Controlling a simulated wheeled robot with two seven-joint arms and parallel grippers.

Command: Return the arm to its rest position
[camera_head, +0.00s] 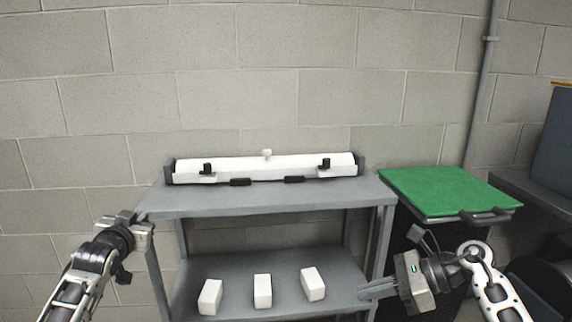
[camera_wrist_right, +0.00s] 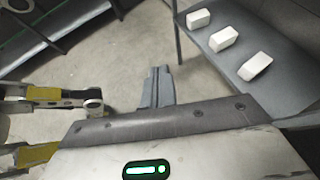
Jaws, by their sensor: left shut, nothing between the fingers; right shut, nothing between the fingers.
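My right gripper (camera_head: 378,290) is shut and empty, in front of the right end of the grey shelf unit's lower shelf (camera_head: 240,262). Its closed fingers also show in the right wrist view (camera_wrist_right: 158,86), over the bare floor. My left gripper (camera_head: 138,222) is at the left of the shelf unit, near the front left corner of its top, shut and empty; its fingertips are small and hard to make out. Both arms are bent and hold nothing.
A long white unit (camera_head: 265,168) with black clips lies on the shelf top (camera_head: 270,198). White blocks (camera_head: 262,291) stand on the lower shelf, also in the right wrist view (camera_wrist_right: 223,39). A green-topped cabinet (camera_head: 450,190) stands right. Open floor (camera_wrist_right: 110,60) shows below my right gripper.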

